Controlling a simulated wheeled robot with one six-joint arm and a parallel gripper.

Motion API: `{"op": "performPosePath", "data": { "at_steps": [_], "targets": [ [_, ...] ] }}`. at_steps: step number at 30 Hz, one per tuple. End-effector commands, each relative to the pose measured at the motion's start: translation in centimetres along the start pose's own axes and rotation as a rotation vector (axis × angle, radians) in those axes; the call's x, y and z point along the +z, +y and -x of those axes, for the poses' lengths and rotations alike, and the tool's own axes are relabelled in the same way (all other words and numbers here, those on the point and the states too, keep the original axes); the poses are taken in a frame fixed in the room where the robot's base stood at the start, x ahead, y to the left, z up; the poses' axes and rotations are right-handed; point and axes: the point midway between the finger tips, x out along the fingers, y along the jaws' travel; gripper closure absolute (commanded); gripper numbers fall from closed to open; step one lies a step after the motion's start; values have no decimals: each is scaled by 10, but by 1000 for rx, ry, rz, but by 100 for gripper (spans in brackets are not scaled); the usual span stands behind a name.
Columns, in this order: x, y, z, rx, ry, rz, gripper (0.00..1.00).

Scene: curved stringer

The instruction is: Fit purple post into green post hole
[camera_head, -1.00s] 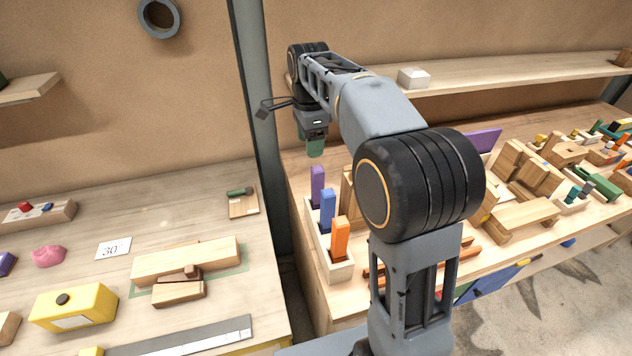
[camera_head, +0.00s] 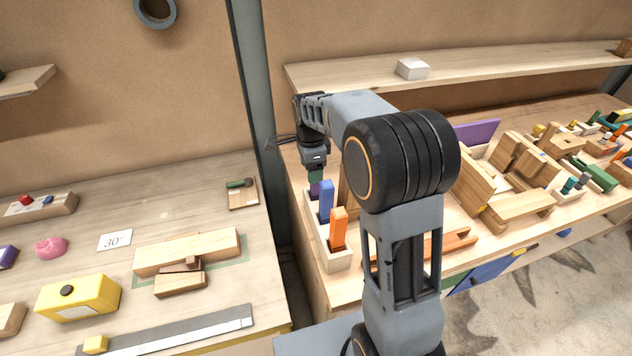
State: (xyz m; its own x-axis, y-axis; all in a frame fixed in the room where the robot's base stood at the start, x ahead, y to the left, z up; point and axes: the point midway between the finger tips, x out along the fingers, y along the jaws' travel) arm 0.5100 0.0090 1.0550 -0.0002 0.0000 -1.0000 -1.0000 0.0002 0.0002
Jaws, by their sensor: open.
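The purple post (camera_head: 315,188) stands at the far end of a pale wooden holder (camera_head: 341,262). A blue post (camera_head: 326,203) and an orange post (camera_head: 338,230) stand in the same holder, nearer to me. My gripper (camera_head: 316,176) points down at the top of the purple post, with its greenish fingertips around or just in front of it. The jaws are open. The gripper hides the upper part of the purple post, and I cannot tell whether the fingers touch it. I cannot make out a green post hole.
An upright wooden piece (camera_head: 347,196) stands close right of the holder, partly behind my arm. Orange bars (camera_head: 440,246) and wooden assemblies (camera_head: 515,205) fill the bench to the right. A shelf with a white block (camera_head: 412,68) runs behind. A gap separates the left table (camera_head: 110,213).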

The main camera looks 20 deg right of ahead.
Motion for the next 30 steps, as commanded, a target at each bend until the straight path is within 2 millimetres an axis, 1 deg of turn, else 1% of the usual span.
{"op": "performPosePath", "data": {
  "at_steps": [1, 4, 12, 14, 30],
  "targets": [
    [0, 1, -5, 3, 0, 0, 38],
    [0, 0, -11, 1, 0, 0, 38],
    [0, 0, -13, 0, 0, 0, 38],
    [0, 0, -13, 0, 0, 0, 43],
    [0, 0, -13, 0, 0, 0, 95]
  ]
}}
